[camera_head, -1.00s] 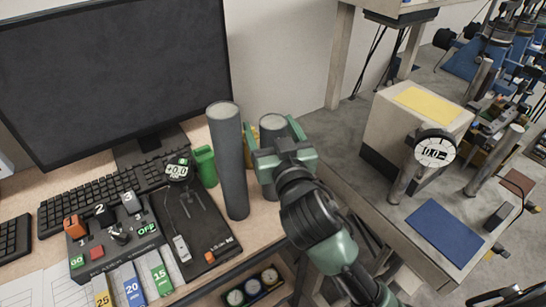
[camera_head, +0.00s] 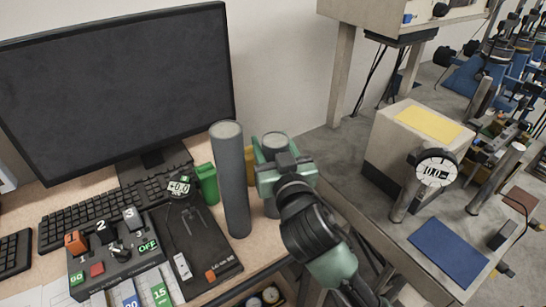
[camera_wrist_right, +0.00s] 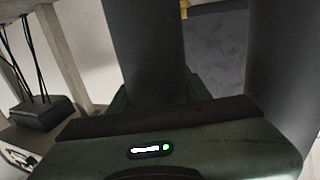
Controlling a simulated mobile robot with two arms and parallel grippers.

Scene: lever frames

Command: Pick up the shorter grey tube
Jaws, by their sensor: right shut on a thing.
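The shorter grey tube (camera_head: 271,208) stands upright at the right part of the desk, right of the taller grey tube (camera_head: 232,185). My right gripper (camera_head: 275,153) is shut around its upper part, with a green finger on each side, and hides much of its middle. In the right wrist view the held tube (camera_wrist_right: 144,50) rises from between the jaws, and the taller tube (camera_wrist_right: 284,70) is at the right. Whether the held tube's base touches the desk is hard to tell. My left gripper is not in view.
A green open container (camera_head: 207,185) stands left of the taller tube, and a yellow thing (camera_head: 249,160) behind the tubes. A black scale-like device (camera_head: 195,240), control box (camera_head: 115,248), keyboard and monitor (camera_head: 120,85) fill the left. A side table with a dial gauge (camera_head: 436,168) stands right.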

